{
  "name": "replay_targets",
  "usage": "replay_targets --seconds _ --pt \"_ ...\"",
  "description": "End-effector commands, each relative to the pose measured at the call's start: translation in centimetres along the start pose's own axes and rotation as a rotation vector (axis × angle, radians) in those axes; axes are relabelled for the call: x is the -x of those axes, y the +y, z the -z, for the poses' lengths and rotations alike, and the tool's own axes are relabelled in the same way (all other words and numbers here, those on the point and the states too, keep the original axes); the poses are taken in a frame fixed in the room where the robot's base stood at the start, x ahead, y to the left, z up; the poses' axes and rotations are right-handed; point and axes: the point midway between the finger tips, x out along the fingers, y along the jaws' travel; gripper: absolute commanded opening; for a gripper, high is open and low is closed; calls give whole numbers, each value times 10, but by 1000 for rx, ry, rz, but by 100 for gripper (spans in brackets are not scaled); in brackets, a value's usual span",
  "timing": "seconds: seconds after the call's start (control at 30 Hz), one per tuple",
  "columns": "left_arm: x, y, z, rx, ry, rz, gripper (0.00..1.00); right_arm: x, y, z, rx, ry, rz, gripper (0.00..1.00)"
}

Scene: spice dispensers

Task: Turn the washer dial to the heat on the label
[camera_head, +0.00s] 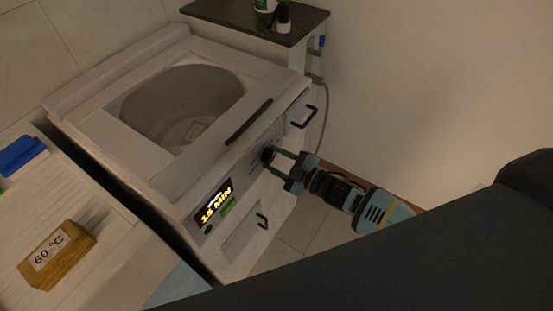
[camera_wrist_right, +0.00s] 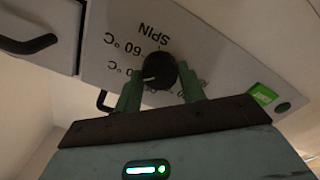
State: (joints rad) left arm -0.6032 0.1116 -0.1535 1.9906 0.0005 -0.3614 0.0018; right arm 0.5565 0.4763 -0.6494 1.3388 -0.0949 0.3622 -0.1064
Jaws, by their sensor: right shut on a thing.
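The white washer (camera_head: 105,150) has a black round dial (camera_head: 267,154) on its front panel. My right gripper (camera_head: 279,162) is shut on the dial, one finger on each side. In the right wrist view the dial (camera_wrist_right: 161,66) has a white pointer mark at its lower left, below the "60 °C" print (camera_wrist_right: 124,47) and near a partly hidden "0 °C" print. "SPIN" is printed above the dial; other markings are hidden by the fingers. A wooden block (camera_head: 67,265) carries a label (camera_head: 48,250) reading "60 °C". My left gripper is not in view.
A lit display (camera_head: 215,203) reads "15 MIN", with a green button (camera_head: 228,207) beside it. Black handles (camera_head: 304,116) stick out from the front. A small dark-topped table (camera_head: 250,18) with bottles stands behind. A blue object (camera_head: 20,153) lies left.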

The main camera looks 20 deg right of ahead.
Motion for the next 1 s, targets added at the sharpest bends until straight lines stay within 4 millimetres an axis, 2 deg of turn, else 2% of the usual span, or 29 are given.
replay_targets --seconds 0.43,0.47,0.6,0.87,1.0 --pt "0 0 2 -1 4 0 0 0 0 -1 -9 -1 1 17" --pt "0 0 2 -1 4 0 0 0 0 -1 -9 -1 1 44" --pt "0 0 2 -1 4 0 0 0 0 0 -9 -1 1 62" --pt "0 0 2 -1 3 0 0 1 0 0 -8 -1 0 62" --pt "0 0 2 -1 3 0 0 9 0 -1 -9 -2 0 62"
